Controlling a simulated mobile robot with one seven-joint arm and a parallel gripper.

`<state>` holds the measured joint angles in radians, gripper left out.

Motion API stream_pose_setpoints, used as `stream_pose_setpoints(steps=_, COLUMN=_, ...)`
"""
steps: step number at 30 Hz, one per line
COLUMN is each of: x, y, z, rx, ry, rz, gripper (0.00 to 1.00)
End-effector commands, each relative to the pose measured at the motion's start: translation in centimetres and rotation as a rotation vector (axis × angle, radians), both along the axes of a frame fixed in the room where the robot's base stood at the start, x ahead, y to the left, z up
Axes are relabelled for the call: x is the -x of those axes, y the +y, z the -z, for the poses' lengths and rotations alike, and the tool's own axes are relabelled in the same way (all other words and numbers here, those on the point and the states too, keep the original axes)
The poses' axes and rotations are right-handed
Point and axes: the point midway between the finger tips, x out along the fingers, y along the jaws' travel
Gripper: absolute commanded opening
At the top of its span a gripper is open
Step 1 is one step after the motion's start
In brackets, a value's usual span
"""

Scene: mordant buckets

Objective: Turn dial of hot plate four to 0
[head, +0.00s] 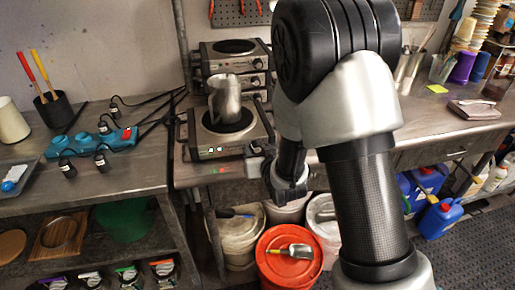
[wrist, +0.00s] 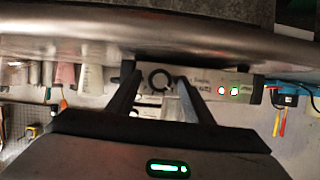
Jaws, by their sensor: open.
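The front hot plate (head: 204,153) is a steel unit on the bench, with a metal pitcher (head: 226,98) standing on its black burner. Its front panel (wrist: 205,88) fills the middle of the wrist view, which looks upside down. A round dark dial (wrist: 162,80) shows there, with one red and one green light beside it. My gripper (wrist: 157,84) is open, with one finger on each side of the dial; contact cannot be told. In the head view my gripper (head: 256,160) is at the plate's right front. Which plate is number four cannot be read.
Further hot plates (head: 234,58) are stacked behind. A teal power strip (head: 92,140) with black plugs and cables lies on the left bench. Below the bench edge stand white buckets and a red-lidded bucket (head: 289,256). A dark wallet-like item (head: 474,109) lies on the right bench.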

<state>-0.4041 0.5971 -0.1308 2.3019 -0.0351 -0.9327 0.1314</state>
Motion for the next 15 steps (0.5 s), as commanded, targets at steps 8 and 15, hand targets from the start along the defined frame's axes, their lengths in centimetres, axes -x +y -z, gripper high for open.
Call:
stream_pose_setpoints(steps=8, x=0.0, y=0.0, z=-0.01, rx=0.0, ry=0.0, rz=0.0, gripper=0.3)
stream_pose_setpoints(steps=15, x=-0.01, y=0.01, z=-0.01, rx=0.002, ry=-0.001, rz=-0.001, gripper=0.06)
